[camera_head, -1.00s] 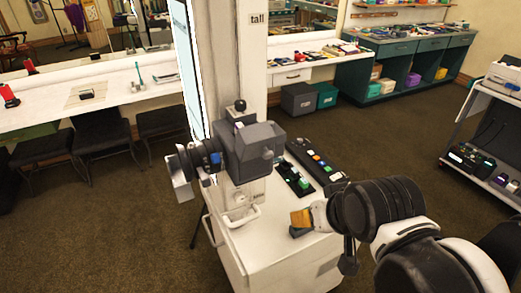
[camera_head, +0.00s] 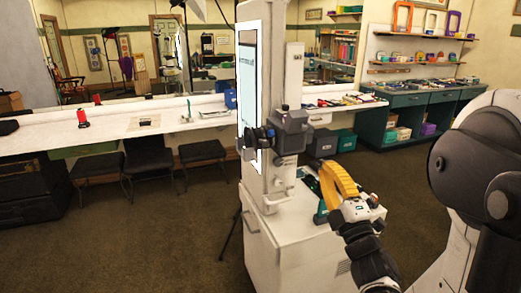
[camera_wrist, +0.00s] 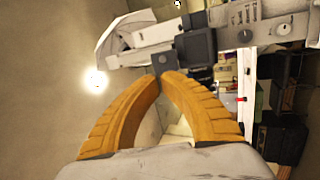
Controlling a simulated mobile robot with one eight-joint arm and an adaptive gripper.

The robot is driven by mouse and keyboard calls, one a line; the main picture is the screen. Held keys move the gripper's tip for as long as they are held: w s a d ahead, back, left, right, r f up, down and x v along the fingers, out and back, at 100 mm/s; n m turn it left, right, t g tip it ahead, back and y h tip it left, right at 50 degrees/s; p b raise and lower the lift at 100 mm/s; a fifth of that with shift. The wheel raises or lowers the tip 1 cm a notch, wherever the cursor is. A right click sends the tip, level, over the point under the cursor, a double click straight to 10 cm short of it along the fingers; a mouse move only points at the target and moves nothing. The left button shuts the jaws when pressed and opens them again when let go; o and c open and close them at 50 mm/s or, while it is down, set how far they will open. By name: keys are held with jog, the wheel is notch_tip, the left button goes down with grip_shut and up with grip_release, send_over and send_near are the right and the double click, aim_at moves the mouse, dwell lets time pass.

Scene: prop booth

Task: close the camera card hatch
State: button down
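The dark grey camera (camera_head: 291,137) is mounted on a white column, with its lens pointing left. Its card hatch cannot be made out in the head view. In the wrist view a dark grey block (camera_wrist: 195,47) and pale housings lie just beyond my fingertips; I cannot tell which part is the hatch. My gripper (camera_head: 326,168) has yellow-orange fingers, to the right of and a little below the camera. In the wrist view the curved fingers (camera_wrist: 164,76) meet at their tips, with nothing seen held between them. Contact with the camera cannot be told.
The white cart (camera_head: 295,240) stands below the camera, with dark items on its top partly hidden by my arm. A long white counter (camera_head: 60,138) with black stools is at left. Teal cabinets (camera_head: 415,118) stand at the back right. Floor is free at front left.

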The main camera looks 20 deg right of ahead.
jog(key=n, duration=0.1)
jog(key=p, duration=0.2)
send_near(300, 123)
jog(key=shift+y, duration=0.4)
jog(key=x, duration=0.6)
jog(key=shift+w+d, duration=0.1)
jog(key=shift+d, duration=0.15)
